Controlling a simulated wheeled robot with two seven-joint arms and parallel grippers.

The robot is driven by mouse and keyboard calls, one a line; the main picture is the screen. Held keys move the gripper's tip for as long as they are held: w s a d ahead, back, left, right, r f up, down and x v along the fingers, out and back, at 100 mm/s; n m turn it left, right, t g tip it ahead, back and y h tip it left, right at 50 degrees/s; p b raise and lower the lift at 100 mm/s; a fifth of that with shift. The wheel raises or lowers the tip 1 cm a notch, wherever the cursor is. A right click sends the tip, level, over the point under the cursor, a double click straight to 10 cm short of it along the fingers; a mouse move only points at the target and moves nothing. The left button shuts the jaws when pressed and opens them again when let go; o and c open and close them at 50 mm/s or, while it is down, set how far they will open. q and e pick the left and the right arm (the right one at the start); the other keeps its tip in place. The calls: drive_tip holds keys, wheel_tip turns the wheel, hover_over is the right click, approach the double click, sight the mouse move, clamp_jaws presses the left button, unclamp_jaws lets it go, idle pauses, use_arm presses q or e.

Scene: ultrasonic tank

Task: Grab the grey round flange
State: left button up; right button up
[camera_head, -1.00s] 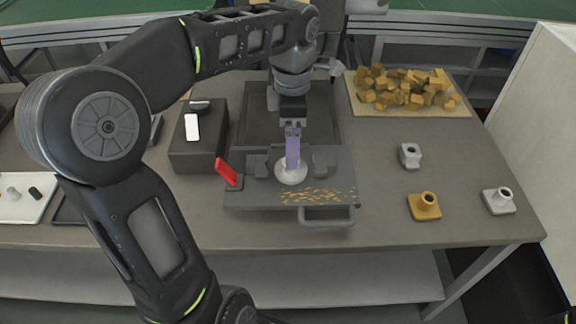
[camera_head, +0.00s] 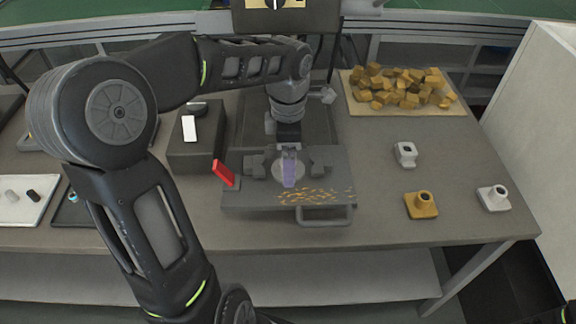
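A grey round flange (camera_head: 276,172) sits between dark jaw blocks on the grey machine plate (camera_head: 240,198), at the middle of the head view. My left gripper (camera_head: 289,181) comes down over it from behind. Its purple fingers overlap the flange and hide its middle. I cannot tell whether the fingers are open or shut, or whether they touch the flange. My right gripper is not in view.
A red lever (camera_head: 223,172) stands at the plate's left, beside a black box (camera_head: 190,155). Right on the table are a grey part (camera_head: 405,154), a yellow part (camera_head: 421,206) and a white part (camera_head: 493,198). A tray (camera_head: 360,106) of yellow blocks is behind.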

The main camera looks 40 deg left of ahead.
use_arm(q)
drive_tip(key=shift+f, duration=0.95)
drive_tip(key=c, duration=1.7)
